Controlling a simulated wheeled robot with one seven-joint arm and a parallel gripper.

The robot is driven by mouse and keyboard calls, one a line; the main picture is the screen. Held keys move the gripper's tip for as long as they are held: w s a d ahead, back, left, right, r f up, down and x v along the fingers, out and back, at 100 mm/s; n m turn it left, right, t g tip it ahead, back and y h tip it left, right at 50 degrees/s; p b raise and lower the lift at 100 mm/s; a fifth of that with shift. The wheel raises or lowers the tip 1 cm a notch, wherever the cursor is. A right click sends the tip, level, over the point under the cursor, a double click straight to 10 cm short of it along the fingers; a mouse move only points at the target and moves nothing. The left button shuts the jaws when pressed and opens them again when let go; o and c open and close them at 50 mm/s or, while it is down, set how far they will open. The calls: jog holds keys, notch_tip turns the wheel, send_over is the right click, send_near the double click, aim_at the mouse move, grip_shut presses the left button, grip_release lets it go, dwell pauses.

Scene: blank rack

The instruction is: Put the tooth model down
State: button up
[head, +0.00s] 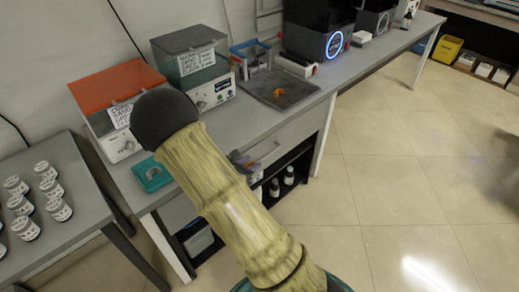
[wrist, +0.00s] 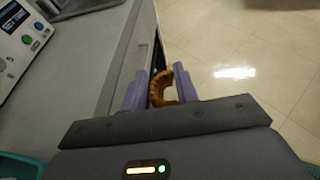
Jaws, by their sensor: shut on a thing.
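The tooth model (wrist: 160,90), an orange-brown curved arch, sits between the two purple fingers of my gripper (wrist: 160,88) in the wrist view. The fingers are shut on it, and it is held beyond the bench's edge, with dark shelf and floor behind it. In the head view my arm hides most of my gripper, and I cannot make out the held model clearly there.
On the bench (head: 225,122) are an orange-lidded machine (head: 118,105), a grey-lidded machine (head: 195,70), a teal tray (head: 152,184) and a grey tray (head: 295,97) near small orange pieces. Several white jars (head: 47,188) stand on the left table. The bench has bare patches; open floor lies right.

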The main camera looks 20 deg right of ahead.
jog(key=s+a+f+n+t+y+p, duration=0.1)
jog(key=s+a+f+p, duration=0.2)
jog(key=p, duration=1.1)
jog(key=s+a, duration=0.3)
jog(key=shift+s+n+t+p, duration=0.3)
jog(key=shift+s+n+t, duration=0.1)
jog(key=shift+a, duration=0.1)
